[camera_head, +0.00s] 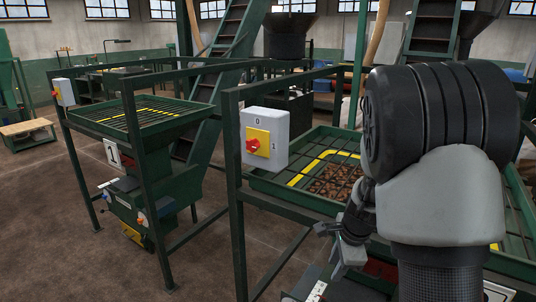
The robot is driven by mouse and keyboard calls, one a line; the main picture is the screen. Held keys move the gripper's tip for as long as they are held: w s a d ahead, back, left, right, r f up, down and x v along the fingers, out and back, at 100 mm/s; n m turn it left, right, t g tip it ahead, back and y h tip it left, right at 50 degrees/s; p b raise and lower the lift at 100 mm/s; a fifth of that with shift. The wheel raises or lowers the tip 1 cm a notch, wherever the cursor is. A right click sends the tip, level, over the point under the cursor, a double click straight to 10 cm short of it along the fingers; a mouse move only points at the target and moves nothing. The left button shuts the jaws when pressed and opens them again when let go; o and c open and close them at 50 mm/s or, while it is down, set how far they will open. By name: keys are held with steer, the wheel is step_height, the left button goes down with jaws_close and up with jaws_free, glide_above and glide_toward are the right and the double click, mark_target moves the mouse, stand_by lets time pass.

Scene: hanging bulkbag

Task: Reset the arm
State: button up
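My arm fills the right side of the head view, with its large dark and grey links close to the camera. My gripper (347,243) shows partly at the left edge of the arm, in front of the near green frame. It is small and dark, and whether its fingers are open or shut cannot be told. Nothing is clearly seen in it.
A grey switch box (264,137) with a red knob sits on the near green frame (234,190), left of my arm. A grated green tray (285,196) with brown pieces lies behind my gripper. Another framed machine (140,115) stands left. The brown floor (50,220) at left is clear.

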steer(key=s+a+r+n, duration=0.4)
steer(key=s+r+n, duration=0.1)
steer(key=r, duration=0.5)
steer(key=s+r+n+t+h, duration=0.1)
steer(key=s+r+n, duration=0.55)
steer(key=s, duration=0.25)
steer(key=s+r+n+t, duration=0.2)
steer(key=s+r+n, duration=0.4)
steer(key=s, duration=0.4)
step_height(320, 180, up, 16)
steer(key=a+p, duration=0.1)
steer(key=p, duration=1.7)
steer(key=shift+w+r+n, duration=0.2)
steer(key=shift+w+n, duration=0.2)
steer(key=shift+n, duration=0.05)
